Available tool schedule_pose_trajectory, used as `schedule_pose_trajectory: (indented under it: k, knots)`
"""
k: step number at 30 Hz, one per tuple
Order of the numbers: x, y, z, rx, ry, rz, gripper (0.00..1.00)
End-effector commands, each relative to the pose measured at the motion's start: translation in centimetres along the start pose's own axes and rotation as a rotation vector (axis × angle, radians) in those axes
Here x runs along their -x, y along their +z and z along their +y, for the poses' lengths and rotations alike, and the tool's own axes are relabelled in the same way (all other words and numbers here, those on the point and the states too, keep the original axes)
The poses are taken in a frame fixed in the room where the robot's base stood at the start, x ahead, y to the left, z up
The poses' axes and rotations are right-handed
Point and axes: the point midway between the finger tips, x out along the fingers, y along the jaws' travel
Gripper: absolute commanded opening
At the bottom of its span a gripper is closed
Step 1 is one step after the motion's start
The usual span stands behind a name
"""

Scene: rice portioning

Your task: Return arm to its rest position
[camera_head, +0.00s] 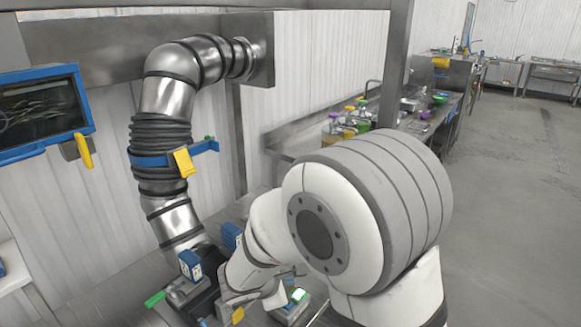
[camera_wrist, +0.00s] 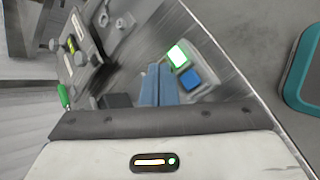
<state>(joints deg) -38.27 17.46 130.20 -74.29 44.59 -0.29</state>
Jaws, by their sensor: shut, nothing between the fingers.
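My gripper (camera_wrist: 158,84) shows in the wrist view as two blue fingers side by side, pressed together with nothing between them. The fingers point toward a small button box with a lit green button (camera_wrist: 177,56) and a blue button (camera_wrist: 190,79); I cannot tell the distance. In the head view my white and grey arm is folded in the lower middle, its big rounded joint close to the camera. The fingers cannot be made out clearly there. The green-lit button (camera_head: 297,295) shows just below the arm's lower left end.
A ribbed metal pipe (camera_head: 168,95) comes down left of my arm to a machine. Bottles (camera_head: 358,115) stand on a counter behind. Open floor (camera_head: 510,200) lies right. A teal-edged object (camera_wrist: 304,70) is right in the wrist view.

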Motion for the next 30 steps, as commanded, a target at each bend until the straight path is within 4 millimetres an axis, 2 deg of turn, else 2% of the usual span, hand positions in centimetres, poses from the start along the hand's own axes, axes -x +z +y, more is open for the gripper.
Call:
schedule_pose_trajectory:
  k: [5, 6, 9, 13, 16, 21, 25, 30]
  knots:
    - [1.4, 7.9, -1.6, -0.335, -0.135, -0.046, 0.0]
    - [1.9, 9.7, -2.5, -0.434, -0.177, -0.055, 0.0]
    - [3.5, 13.8, -4.8, -0.68, -0.277, -0.069, 0.0]
    - [6.1, 17.4, -7.8, -0.994, -0.396, -0.063, 0.0]
    - [8.2, 19.0, -10.0, -1.228, -0.48, -0.041, 0.0]
    - [11.5, 20.1, -12.3, -1.552, -0.582, 0.026, 0.0]
    - [13.0, 20.2, -12.9, -1.696, -0.625, 0.073, 0.0]
    - [13.7, 20.1, -13.1, -1.759, -0.645, 0.098, 0.0]
